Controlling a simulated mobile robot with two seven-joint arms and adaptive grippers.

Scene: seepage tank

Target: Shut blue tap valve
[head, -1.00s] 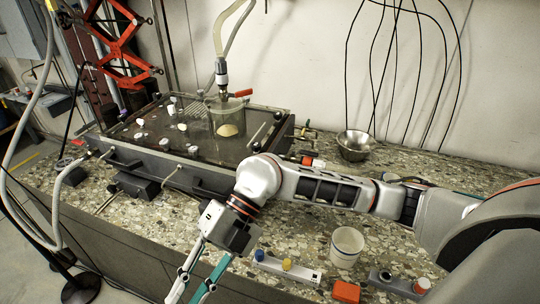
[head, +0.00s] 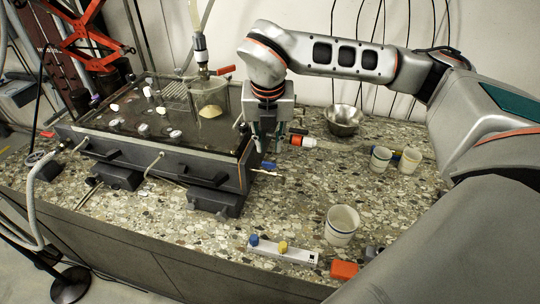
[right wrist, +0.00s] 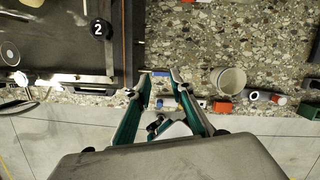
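The blue tap valve (head: 268,165) sits low on the right side of the dark tank (head: 190,150), beside a brass fitting. It also shows as a small blue piece (right wrist: 160,73) in the right wrist view, near the gap between my fingertips. My right gripper (head: 266,148) points down just above the tap in the head view. Its green-sided fingers are apart in the right wrist view (right wrist: 159,78), with nothing held between them. I cannot tell whether a fingertip touches the tap. My left gripper is out of view.
A red-and-white fitting (head: 303,141) lies just right of my right gripper. A metal bowl (head: 342,120), small cups (head: 381,158), a white cup (head: 341,225), a capped rack (head: 283,250) and an orange block (head: 344,270) stand on the bench.

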